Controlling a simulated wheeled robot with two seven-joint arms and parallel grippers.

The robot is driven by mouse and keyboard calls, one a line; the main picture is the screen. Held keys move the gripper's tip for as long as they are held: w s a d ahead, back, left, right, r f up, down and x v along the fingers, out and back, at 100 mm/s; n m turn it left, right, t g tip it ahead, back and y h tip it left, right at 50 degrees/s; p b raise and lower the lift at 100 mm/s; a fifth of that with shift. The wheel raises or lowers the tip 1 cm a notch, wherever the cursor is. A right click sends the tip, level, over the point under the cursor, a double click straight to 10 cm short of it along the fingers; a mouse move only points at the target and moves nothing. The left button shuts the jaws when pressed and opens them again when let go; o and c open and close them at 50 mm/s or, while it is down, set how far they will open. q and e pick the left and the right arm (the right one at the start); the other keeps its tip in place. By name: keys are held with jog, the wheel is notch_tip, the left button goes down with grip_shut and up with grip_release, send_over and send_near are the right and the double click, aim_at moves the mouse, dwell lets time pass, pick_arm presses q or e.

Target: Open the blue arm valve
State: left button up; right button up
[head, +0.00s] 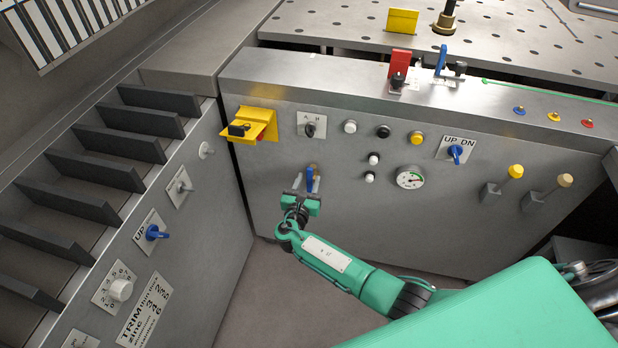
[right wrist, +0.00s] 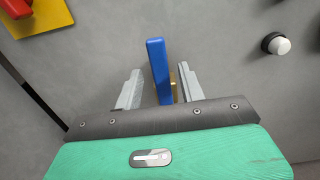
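The blue arm valve (head: 310,178) is a blue lever with a brass part beside it, low on the grey front panel. In the right wrist view the blue lever (right wrist: 158,70) stands upright between the two grey fingers of my right gripper (right wrist: 158,90). Gaps show on both sides of the lever, and the brass part lies by the right finger. In the head view my right gripper (head: 306,185) is open at the valve. The lever's lower end is hidden behind the gripper body. My left gripper is not in view.
A yellow bracket (head: 257,124) juts out up and left of the valve. Black and white buttons (head: 374,159) and a gauge (head: 410,177) are to the right. A blue UP/DN knob (head: 455,152) is further right. A side panel (head: 190,235) closes off the left.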

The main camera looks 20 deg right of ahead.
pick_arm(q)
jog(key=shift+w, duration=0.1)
pick_arm(e)
jog(key=v, duration=1.1)
jog(key=shift+s+a, duration=0.25)
jog(key=s+d+f+m+g+y+p, duration=0.3)
jog(key=s+f+m+g, duration=0.2)
jog(key=s+f, duration=0.7)
jog(key=s+d+f+m+g+y+p, duration=0.4)
jog(key=s+f, duration=0.5)
jog(key=f, duration=0.7)
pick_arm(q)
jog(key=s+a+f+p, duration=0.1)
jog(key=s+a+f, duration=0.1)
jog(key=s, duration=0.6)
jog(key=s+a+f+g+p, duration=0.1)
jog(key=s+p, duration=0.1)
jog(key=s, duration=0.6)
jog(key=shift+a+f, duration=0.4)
pick_arm(e)
jog(key=s+d+f+m+g+y, duration=0.1)
jog(key=s+f+m+g, duration=0.1)
jog(key=s+m, duration=0.7)
jog(key=s+d+f+m+g+y, duration=0.2)
jog(key=s+f+m, duration=0.3)
jog(key=s, duration=1.5)
jog(key=m+g, duration=0.1)
jog(key=m, duration=0.3)
jog(key=shift+s, duration=0.25)
